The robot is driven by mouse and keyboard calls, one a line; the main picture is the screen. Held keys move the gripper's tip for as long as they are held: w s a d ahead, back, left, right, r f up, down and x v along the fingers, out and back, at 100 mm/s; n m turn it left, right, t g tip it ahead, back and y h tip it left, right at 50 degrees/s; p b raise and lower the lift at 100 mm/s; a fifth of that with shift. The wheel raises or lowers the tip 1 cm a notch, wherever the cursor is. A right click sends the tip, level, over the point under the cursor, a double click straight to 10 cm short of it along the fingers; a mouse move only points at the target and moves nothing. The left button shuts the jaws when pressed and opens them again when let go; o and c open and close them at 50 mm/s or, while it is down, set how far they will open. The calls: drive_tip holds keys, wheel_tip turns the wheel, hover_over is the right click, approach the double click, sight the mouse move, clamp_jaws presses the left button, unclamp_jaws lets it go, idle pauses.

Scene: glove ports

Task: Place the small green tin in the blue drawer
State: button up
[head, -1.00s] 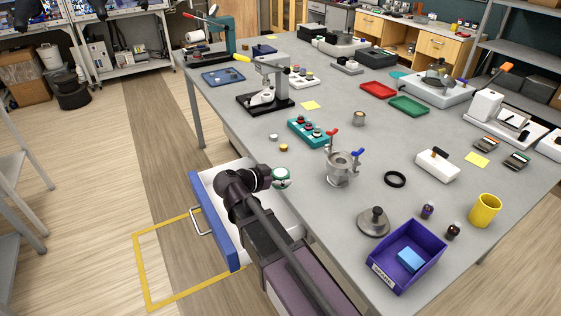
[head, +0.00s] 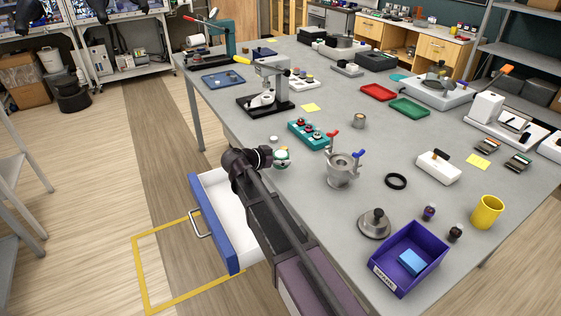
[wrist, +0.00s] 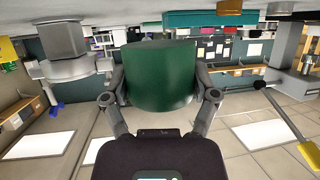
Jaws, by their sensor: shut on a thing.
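The small green tin (wrist: 160,78) is held between the two fingers of my gripper (wrist: 160,92) in the wrist view. In the head view the tin (head: 281,161) shows small at the end of my arm, by the near left edge of the table. My gripper is shut on it. The blue drawer (head: 213,222) is pulled out below the table edge, with a blue front and a white inside. My arm passes over the drawer and hides its right part. The visible part of its inside is empty.
A teal block with red-and-black knobs (head: 308,134) and a small white piece (head: 273,139) are near the gripper. A metal pot with red and blue handles (head: 341,170) stands to the right. A purple bin (head: 408,258) sits at the front.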

sight(274, 153)
drive_tip(key=shift+w, duration=0.55)
drive_tip(key=shift+w+a+f, duration=0.15)
drive_tip(key=shift+w+f, duration=0.05)
drive_tip(key=shift+w, duration=0.9)
drive_tip(key=shift+s+f+b, duration=0.25)
drive_tip(key=shift+f+b, duration=0.4)
drive_tip(key=shift+b, duration=0.2)
drive_tip(key=shift+f+b, duration=0.85)
drive_tip(key=shift+b, duration=0.05)
drive_tip(key=shift+f, duration=0.15)
drive_tip(key=o, duration=1)
